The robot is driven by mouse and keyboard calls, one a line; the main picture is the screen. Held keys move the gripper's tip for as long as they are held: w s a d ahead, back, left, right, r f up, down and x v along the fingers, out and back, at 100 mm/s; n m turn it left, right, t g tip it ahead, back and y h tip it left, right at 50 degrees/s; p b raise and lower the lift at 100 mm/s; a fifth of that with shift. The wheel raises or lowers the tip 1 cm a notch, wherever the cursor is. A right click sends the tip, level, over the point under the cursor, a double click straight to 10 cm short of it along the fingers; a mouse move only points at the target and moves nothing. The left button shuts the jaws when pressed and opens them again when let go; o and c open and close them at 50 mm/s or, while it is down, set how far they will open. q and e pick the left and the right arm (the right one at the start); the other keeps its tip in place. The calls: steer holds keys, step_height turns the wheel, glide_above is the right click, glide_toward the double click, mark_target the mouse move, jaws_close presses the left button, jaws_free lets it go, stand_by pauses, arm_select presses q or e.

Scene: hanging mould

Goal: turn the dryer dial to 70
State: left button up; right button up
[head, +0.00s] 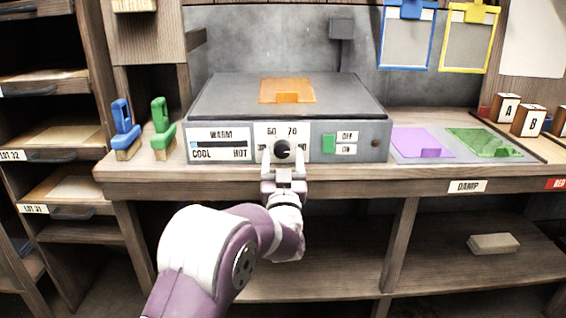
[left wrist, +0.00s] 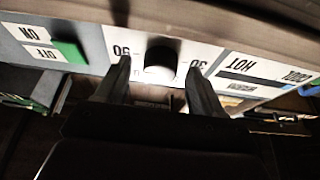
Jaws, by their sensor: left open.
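The dryer (head: 285,97) is a grey box on the bench. Its round black dial (head: 282,150) sits on a white plate with numbers around it, 70 at the upper right. The dial also shows in the upside-down left wrist view (left wrist: 160,62), with a number on each side. My left gripper (head: 284,170) is open at the front of the dial, one finger on each side. In the left wrist view, gaps show between the fingers (left wrist: 160,85) and the dial. The dial's pointer setting is not clear. My right gripper is not in view.
A COOL–HOT gauge (head: 221,145) is left of the dial, and a green switch (head: 328,144) is right of it. An orange sheet (head: 288,90) lies on the dryer top. The bench edge (head: 350,187) runs below.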

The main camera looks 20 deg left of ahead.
arm_select(q)
steer(key=shift+w+r, duration=0.15)
steer(key=shift+w, duration=0.1)
steer(key=c, duration=1.1)
steer(key=shift+o, duration=0.2)
steer(key=shift+n, duration=0.4)
steer(key=n+y+b, duration=0.1)
steer(key=n, duration=0.1)
steer(key=shift+n+g+y, duration=0.3)
steer(key=shift+g+y, duration=0.1)
steer(key=n, duration=0.2)
steer(key=n+g+y+b, duration=0.1)
steer(key=shift+d+n+y, duration=0.15)
steer(key=shift+n+y, duration=0.15)
steer(key=shift+n, duration=0.1)
steer(key=n+g, duration=0.1)
steer(key=n, duration=0.1)
steer(key=n+y, duration=0.1)
steer(key=n, duration=0.1)
steer(key=shift+d+n+g, duration=0.15)
steer(key=shift+n+g, duration=0.25)
steer(key=shift+r+n+g+y, duration=0.15)
steer(key=shift+n+g+y, duration=0.5)
steer(key=shift+n, duration=1.25)
steer(key=shift+n+g, duration=0.25)
steer(key=shift+n, duration=0.05)
